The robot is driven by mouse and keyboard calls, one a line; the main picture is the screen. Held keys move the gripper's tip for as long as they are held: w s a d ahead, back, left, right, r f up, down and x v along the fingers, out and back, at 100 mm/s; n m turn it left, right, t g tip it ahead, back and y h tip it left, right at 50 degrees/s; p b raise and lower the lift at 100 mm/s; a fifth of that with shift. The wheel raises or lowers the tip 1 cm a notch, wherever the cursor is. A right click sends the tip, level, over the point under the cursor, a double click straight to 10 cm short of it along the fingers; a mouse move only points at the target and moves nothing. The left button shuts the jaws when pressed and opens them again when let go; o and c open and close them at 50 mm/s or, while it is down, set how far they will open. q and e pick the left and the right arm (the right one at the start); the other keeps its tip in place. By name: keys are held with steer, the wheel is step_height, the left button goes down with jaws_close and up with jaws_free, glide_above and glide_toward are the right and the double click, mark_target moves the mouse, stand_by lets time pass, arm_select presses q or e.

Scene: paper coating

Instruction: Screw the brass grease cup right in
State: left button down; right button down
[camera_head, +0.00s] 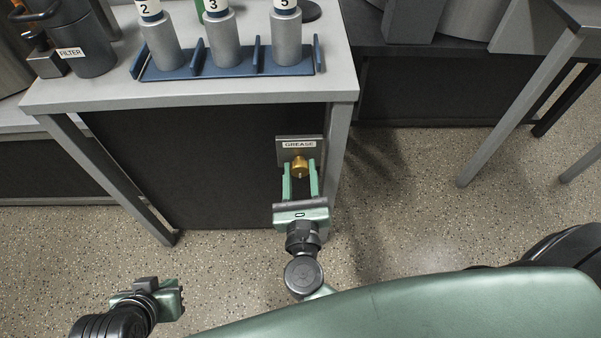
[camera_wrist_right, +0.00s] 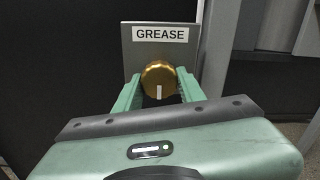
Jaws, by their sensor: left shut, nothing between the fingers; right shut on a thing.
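The brass grease cup (camera_head: 300,166) sits at the front of a grey plate (camera_head: 286,152) labelled GREASE, on the dark panel under the bench top. In the right wrist view the cup (camera_wrist_right: 158,76) is round and gold with a pale mark at its lower middle. My right gripper (camera_head: 300,172) is shut on the cup, one green finger on each side; it also shows in the right wrist view (camera_wrist_right: 158,88). The cup's thread and any gap behind it are hidden. My left gripper (camera_head: 174,298) is shut and empty, low at the left over the floor.
The bench top (camera_head: 240,97) holds a blue rack (camera_head: 226,70) with grey cylinders numbered 2, 3 and 5. A dark FILTER canister (camera_head: 88,62) stands at the left. A bench leg (camera_head: 338,160) is close to the right of the plate. The speckled floor (camera_head: 400,220) is clear.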

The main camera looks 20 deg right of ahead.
arm_select(q)
steer(key=shift+w+d+r, duration=0.1)
steer(key=shift+w, duration=0.1)
arm_select(e)
steer(key=shift+f, duration=0.1)
steer(key=c, duration=0.9)
jaws_free()
steer(key=shift+o, duration=0.2)
arm_select(q)
steer(key=shift+w+r+t, duration=0.1)
steer(key=shift+w+t, duration=0.15)
steer(key=shift+t, duration=0.05)
arm_select(e)
steer(key=v, duration=0.8)
arm_select(q)
steer(key=shift+d, duration=0.1)
